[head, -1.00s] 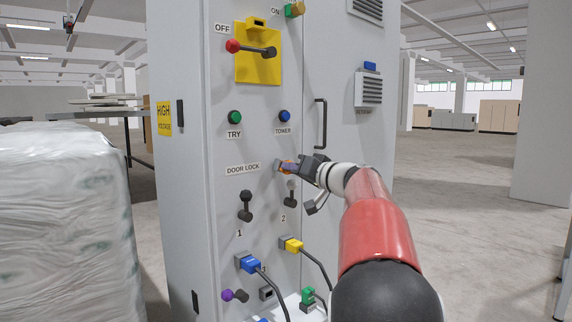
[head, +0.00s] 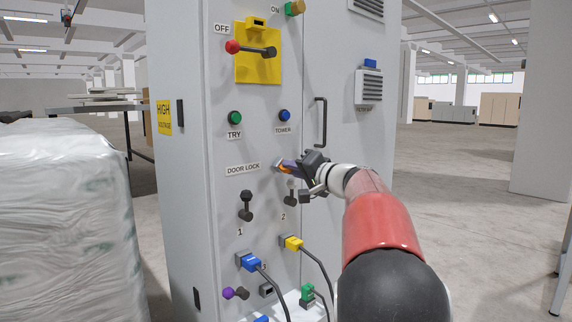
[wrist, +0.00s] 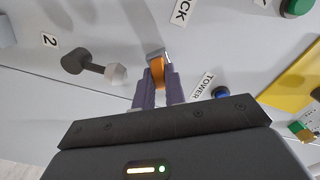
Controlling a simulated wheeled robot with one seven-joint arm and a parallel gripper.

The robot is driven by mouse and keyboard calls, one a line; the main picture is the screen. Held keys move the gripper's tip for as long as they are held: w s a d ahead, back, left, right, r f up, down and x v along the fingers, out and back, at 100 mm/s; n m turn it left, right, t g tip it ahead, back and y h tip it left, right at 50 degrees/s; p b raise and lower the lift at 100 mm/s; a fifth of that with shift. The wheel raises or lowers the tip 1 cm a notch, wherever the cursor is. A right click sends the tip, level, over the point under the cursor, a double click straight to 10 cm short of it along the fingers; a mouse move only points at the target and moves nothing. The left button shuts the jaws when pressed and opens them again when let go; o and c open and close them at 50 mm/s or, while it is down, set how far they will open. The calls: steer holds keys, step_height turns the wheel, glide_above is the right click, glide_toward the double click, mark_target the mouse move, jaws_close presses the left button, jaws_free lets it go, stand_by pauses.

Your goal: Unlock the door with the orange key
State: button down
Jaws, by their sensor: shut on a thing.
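The orange key (wrist: 158,72) is between the fingers of my gripper (wrist: 159,88), which is shut on it. The key's far end meets the metal door lock (wrist: 156,54) on the cabinet face. How deep it sits in the lock is hidden. In the head view my gripper (head: 289,166) is at the lock, right of the "DOOR LOCK" label (head: 243,168), and only a little orange shows. The cabinet door (head: 343,60) with its dark vertical handle (head: 320,122) is closed.
Lever 2 (head: 291,194) stands just below my gripper, and lever 1 (head: 245,206) is lower left. Blue (head: 249,262) and yellow (head: 292,243) cable plugs sit below. A yellow plate with a red-knobbed switch (head: 258,50) is above. A wrapped pallet (head: 60,220) stands left.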

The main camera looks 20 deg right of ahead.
steer(key=shift+m+p, duration=0.9)
steer(key=shift+m, duration=1)
steer(key=m+p, duration=0.2)
steer(key=m, duration=0.1)
steer(key=shift+r, duration=0.1)
steer(key=c, duration=1.9)
jaws_free()
steer(key=o, duration=0.5)
